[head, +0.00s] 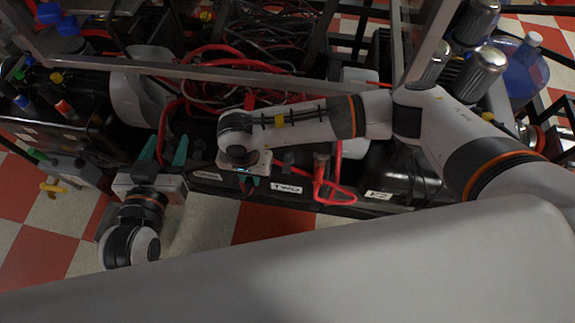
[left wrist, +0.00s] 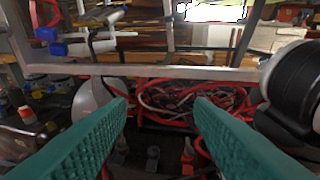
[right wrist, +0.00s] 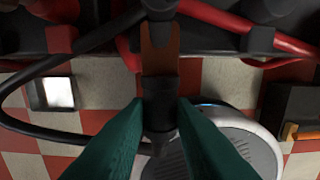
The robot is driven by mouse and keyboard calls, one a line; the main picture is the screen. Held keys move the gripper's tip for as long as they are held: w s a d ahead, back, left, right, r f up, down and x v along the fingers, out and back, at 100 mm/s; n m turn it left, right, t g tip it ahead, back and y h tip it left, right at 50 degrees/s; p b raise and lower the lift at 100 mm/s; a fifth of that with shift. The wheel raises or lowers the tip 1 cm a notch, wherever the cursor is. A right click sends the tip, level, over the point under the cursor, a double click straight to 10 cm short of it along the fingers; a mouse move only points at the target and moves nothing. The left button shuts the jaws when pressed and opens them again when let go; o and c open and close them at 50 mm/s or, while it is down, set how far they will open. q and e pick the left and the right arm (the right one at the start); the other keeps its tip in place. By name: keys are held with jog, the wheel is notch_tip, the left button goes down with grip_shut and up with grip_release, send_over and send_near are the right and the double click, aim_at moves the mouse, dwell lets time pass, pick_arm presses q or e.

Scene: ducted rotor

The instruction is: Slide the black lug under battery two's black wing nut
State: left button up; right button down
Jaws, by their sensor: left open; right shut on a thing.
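My right gripper (right wrist: 160,115) is shut on the black lug (right wrist: 160,92), holding it by its black sleeve. Its copper tongue (right wrist: 160,45) points up in the right wrist view, toward the battery edge. A dark knob (right wrist: 160,6), probably the black wing nut, meets the tongue's tip at the top of that view; I cannot tell whether the tongue is under it. In the head view the right gripper (head: 248,182) is beside the "TWO" label (head: 287,188), and the lug is mostly hidden. My left gripper (head: 166,150) is open and empty, left of the batteries; its spread fingers show in the left wrist view (left wrist: 160,110).
Red cables (head: 215,90) heap behind the batteries. A red clamp and cable (head: 322,180) stand right of the right gripper. A metal rail (head: 250,72) crosses behind it. A black cable (right wrist: 40,70) loops at the left in the right wrist view. Checkered floor lies in front.

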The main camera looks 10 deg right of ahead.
pick_arm(q)
jog(key=shift+w+d+r+t, duration=0.1)
jog(key=shift+w+r+t, duration=0.05)
jog(key=shift+r+t, duration=0.2)
pick_arm(e)
jog(key=shift+w, duration=0.15)
jog(key=shift+w+d+b, duration=0.25)
jog(key=shift+w+b, duration=0.2)
jog(key=shift+w, duration=0.05)
pick_arm(q)
jog(key=r, duration=0.1)
jog(key=r+t, duration=0.2)
jog(key=shift+w+d+h, duration=0.25)
jog(key=shift+d+h, duration=0.05)
jog(key=shift+d+r+t, duration=0.1)
jog(key=shift+r+t, duration=0.35)
jog(key=shift+r, duration=0.1)
pick_arm(e)
jog(key=shift+w+d, duration=0.1)
jog(key=shift+w, duration=0.2)
pick_arm(q)
jog(key=shift+s+d+r+t+h+b, duration=0.15)
jog(key=shift+r+t+h+b, duration=0.3)
jog(key=shift+r+t, duration=0.5)
pick_arm(e)
jog(key=shift+w+d, duration=0.2)
jog(key=shift+w, duration=0.25)
